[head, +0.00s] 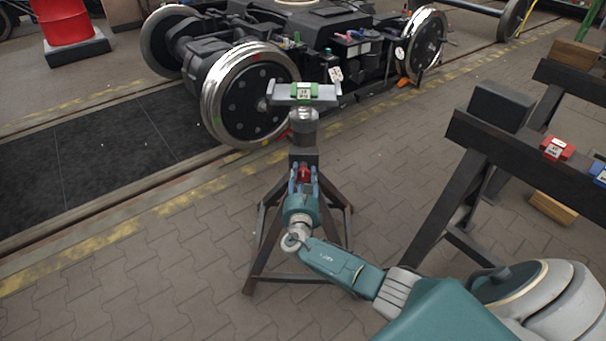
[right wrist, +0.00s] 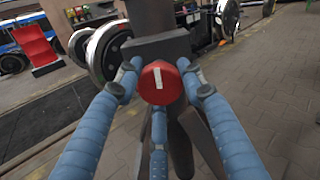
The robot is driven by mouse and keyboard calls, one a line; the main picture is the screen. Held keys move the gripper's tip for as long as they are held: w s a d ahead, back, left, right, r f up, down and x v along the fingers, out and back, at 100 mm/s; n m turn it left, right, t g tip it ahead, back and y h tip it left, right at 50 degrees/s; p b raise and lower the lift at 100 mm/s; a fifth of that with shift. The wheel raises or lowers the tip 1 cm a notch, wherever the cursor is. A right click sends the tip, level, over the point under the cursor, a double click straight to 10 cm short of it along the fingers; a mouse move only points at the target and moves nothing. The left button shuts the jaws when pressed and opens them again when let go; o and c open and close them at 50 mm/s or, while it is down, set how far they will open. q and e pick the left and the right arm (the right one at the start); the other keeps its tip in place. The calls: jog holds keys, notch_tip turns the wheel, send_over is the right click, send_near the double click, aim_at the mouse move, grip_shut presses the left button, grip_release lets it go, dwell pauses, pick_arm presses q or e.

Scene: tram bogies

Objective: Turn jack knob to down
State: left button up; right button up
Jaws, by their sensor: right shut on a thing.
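The jack (head: 304,137) is a dark stand with splayed legs and a grey cradle on top, in front of the bogie wheel. Its knob (right wrist: 160,82) is red and round with a white bar mark, which stands nearly upright in the right wrist view. My right gripper (head: 304,176) is at the front of the jack column. In the right wrist view its blue fingers (right wrist: 158,90) are closed around the red knob, from left, right and below. In the head view the fingers partly hide the knob. My left gripper is in neither view.
The bogie (head: 330,45) with shiny wheels (head: 245,95) stands on the track behind the jack. A dark trestle (head: 510,150) with a red block (head: 557,148) is to the right. The paved floor left of the jack is clear.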

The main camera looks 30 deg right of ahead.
jog(key=shift+w+d+r, duration=0.1)
jog(key=shift+d+r, duration=0.05)
jog(key=shift+r, duration=0.2)
jog(key=o, duration=1.1)
jog(key=shift+f, duration=0.1)
jog(key=shift+a+f, duration=0.1)
jog(key=shift+a, duration=0.1)
jog(key=shift+s+a, duration=0.2)
jog(key=shift+s, duration=0.2)
jog(key=v, duration=1.1)
jog(key=shift+s, duration=0.1)
